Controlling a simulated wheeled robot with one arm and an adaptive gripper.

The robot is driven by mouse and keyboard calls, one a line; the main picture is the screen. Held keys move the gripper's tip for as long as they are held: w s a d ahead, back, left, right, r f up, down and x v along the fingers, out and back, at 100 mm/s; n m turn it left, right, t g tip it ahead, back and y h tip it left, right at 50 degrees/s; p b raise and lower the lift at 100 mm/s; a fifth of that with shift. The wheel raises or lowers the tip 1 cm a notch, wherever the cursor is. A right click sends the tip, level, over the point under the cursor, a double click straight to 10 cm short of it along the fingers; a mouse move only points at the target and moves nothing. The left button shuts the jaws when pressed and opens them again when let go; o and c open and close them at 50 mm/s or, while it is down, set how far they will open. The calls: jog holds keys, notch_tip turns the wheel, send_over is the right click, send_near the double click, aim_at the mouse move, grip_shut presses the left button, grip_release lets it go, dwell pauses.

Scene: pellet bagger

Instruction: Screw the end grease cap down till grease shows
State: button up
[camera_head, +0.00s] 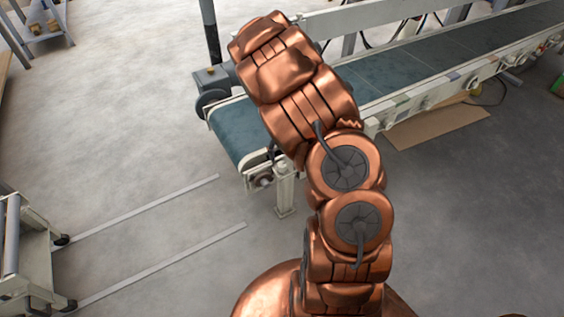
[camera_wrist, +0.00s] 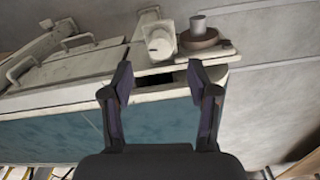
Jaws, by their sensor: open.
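My gripper (camera_wrist: 159,78) is open and empty in the wrist view, its two dark fingers spread apart over the near edge of the conveyor end. Beyond the fingertips, a pale round-ended fitting (camera_wrist: 158,42) sits on the conveyor's white side frame. Just right of it, a small grey cylinder (camera_wrist: 197,23) stands on a brown round base (camera_wrist: 200,40). I cannot tell which of these is the grease cap, and no grease can be made out. Both are apart from the fingers. In the head view my arm hides the gripper and these fittings.
The conveyor (camera_head: 400,65) with its blue-green belt runs to the upper right. Pale handles (camera_wrist: 28,65) rise from the frame in the wrist view. A cart (camera_head: 28,255) stands at left, cardboard (camera_head: 435,125) lies beside the conveyor. The floor (camera_head: 130,130) left of the conveyor is mostly clear.

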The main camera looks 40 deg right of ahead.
aim_at(282, 164)
jog(key=shift+f+b, duration=0.3)
jog(key=shift+f, duration=2.8)
grip_shut()
jog(key=shift+r+m+p, duration=0.1)
jog(key=shift+m+p, duration=0.2)
jog(key=shift+m, duration=0.1)
